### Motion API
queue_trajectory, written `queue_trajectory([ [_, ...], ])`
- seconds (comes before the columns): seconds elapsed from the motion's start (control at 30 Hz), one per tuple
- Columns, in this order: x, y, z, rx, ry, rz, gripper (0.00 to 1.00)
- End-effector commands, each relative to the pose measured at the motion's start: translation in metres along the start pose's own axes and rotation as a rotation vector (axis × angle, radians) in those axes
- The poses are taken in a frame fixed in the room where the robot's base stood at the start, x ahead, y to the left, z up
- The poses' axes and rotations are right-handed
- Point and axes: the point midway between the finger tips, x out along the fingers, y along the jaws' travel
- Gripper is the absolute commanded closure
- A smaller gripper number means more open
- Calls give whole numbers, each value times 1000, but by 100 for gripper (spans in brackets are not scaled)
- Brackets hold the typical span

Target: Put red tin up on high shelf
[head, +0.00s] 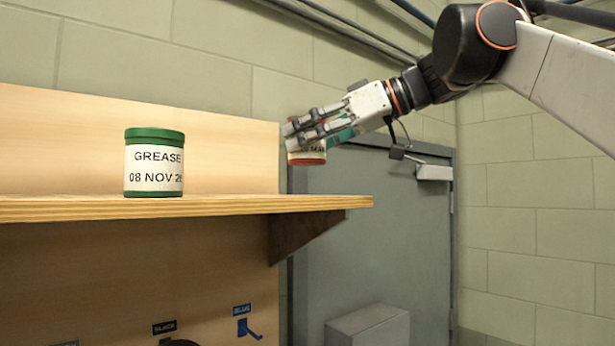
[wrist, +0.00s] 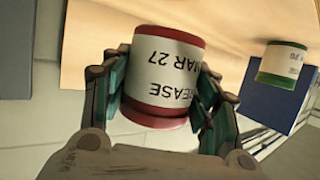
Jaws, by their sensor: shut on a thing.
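The red tin (head: 306,157) has a white label and a red rim, and my gripper (head: 299,136) covers much of it in the head view. In the wrist view the red tin (wrist: 165,78) sits between both fingers of my gripper (wrist: 163,95), its label reading "GREASE" and "MAR 27" upside down. My gripper is shut on it. The high shelf (head: 235,204) is a pale wooden board at left. The tin appears above shelf height, near the shelf's right end. I cannot tell whether it is over the board or in front of it.
A green grease tin (head: 153,163) stands upright on the shelf, left of my gripper; it also shows in the wrist view (wrist: 283,65). A dark bracket (head: 300,233) supports the shelf's right end. A grey door (head: 385,230) is behind. The shelf right of the green tin is clear.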

Motion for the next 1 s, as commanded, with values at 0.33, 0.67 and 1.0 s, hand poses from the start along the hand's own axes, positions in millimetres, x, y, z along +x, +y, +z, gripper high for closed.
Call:
queue_trajectory([
  [0.33,11,0,29,0,1,0,75],
  [0.67,18,0,49,0,1,0,75],
  [1.0,19,0,51,0,0,0,25],
])
